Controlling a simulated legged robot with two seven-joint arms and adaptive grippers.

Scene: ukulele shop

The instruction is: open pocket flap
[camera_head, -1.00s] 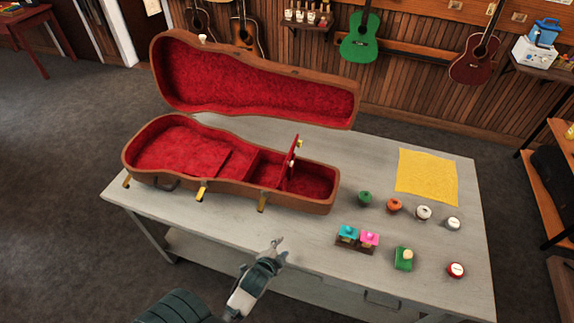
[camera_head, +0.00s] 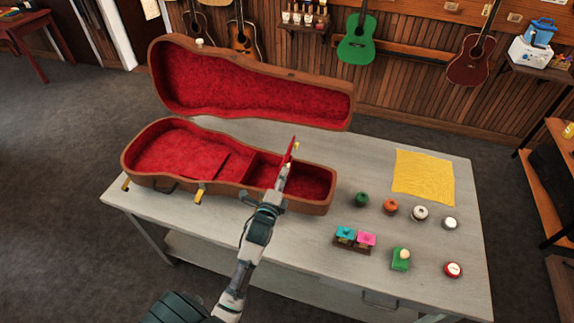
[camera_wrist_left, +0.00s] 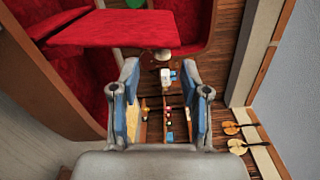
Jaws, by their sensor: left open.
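The brown instrument case (camera_head: 170,190) lies open on the table with its red lining showing. The pocket flap (camera_head: 289,153) is a red panel that stands raised, nearly edge-on, above the pocket at the case's right end. A small yellowish knob (camera_head: 296,147) shows near its top. My left gripper (camera_head: 282,178) is over the case, close to the flap's near edge. In the left wrist view its jaws (camera_wrist_left: 160,98) are open and empty, with the red flap (camera_wrist_left: 110,28) beyond the fingertips. I cannot tell whether they touch. My right gripper is out of view.
The case lid (camera_head: 250,85) stands open behind. On the table (camera_head: 320,255) to the right are several small round containers, a two-part box (camera_head: 355,238), a green item (camera_head: 400,260) and a yellow cloth (camera_head: 423,177).

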